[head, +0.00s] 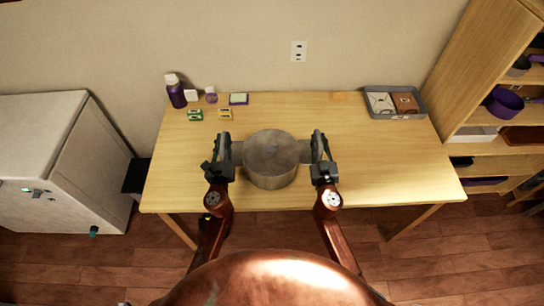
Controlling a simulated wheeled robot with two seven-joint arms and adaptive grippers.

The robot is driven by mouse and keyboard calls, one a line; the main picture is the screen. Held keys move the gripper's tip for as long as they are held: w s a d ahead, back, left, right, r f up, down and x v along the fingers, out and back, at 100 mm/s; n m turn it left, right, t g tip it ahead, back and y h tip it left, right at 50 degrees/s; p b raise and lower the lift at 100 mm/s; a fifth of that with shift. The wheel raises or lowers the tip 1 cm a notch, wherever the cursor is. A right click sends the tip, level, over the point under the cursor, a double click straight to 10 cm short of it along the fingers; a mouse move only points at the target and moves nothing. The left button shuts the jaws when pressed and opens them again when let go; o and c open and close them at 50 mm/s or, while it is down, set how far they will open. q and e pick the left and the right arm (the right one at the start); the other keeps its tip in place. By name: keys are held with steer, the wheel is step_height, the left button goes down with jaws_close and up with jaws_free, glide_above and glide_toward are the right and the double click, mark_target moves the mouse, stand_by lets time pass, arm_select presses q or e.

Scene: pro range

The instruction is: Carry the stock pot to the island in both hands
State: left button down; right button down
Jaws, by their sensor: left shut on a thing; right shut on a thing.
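The stock pot (271,178) is a grey metal cylinder with a flat round top and a handle on each side. It is over the front middle of a light wooden table (385,160); whether it rests on the table or hangs just above it I cannot tell. My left gripper (226,152) is shut on the pot's left handle. My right gripper (318,150) is shut on its right handle. The pot looks level. The fingers partly hide both handles.
A grey tray (418,113) with packets is at the back right. A white cabinet (55,160) is left, a shelf unit (470,85) right. The table's right half is mostly clear.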

arm_select(q)
steer(key=shift+a+r, duration=0.1)
steer(key=shift+r, duration=0.1)
arm_select(e)
steer(key=shift+r, duration=0.15)
